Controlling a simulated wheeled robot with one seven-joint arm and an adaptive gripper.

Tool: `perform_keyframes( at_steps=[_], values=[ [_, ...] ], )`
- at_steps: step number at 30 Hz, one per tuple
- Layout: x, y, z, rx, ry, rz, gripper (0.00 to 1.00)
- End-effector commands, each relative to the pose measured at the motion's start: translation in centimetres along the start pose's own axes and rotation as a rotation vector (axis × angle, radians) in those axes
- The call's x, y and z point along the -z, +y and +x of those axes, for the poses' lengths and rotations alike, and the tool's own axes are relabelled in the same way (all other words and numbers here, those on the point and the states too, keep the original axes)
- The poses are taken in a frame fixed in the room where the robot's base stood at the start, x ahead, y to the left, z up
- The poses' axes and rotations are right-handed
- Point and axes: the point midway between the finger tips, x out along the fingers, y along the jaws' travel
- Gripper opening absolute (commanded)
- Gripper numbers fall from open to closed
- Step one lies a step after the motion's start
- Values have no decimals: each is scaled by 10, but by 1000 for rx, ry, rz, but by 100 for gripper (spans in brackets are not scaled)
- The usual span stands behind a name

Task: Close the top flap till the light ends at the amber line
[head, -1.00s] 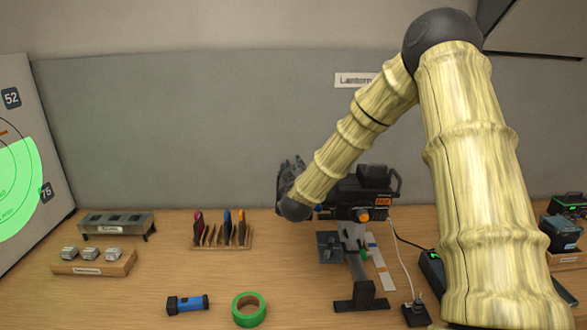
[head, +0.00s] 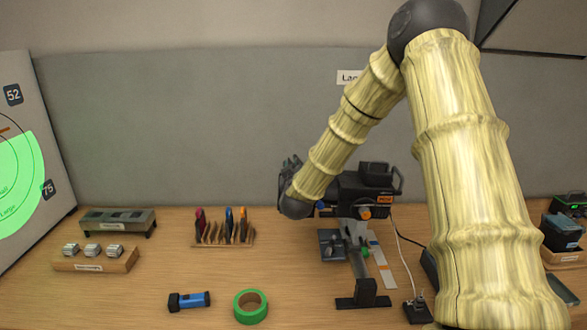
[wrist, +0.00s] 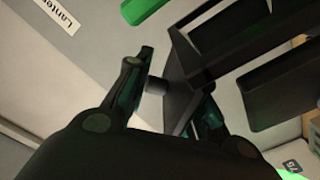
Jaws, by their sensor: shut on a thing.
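The black lantern (head: 350,203) stands on a grey post above the bench, with an orange knob low on its front. My gripper (head: 291,175) is at its left side, partly hidden by my wrist. In the wrist view, my gripper (wrist: 168,92) has its fingers on either side of a small dark tab on a black flap (wrist: 190,72) and is shut on it. I cannot tell the flap's exact angle. On the target board (head: 50,150) at the far left, the green light (head: 22,170) has its upper edge a little below the short amber line (head: 4,128).
A blue torch (head: 189,301) and a green tape roll (head: 250,307) lie at the front. A rack of coloured-handled pieces (head: 222,236), a grey stand (head: 118,219) and a wooden block (head: 95,258) stand to the left. A cable hangs right of the lantern.

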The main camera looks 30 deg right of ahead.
Motion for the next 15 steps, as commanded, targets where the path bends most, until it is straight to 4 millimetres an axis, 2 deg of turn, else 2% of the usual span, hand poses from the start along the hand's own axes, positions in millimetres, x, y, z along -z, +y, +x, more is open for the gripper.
perform_keyframes(
  at_steps=[12, 13, 15],
  values=[
    [2, 3, 2, -9, 1, -26, 0],
    [2, 3, 2, -10, 2, -26, 25],
    [2, 3, 2, -9, 2, -26, 38]
  ],
)
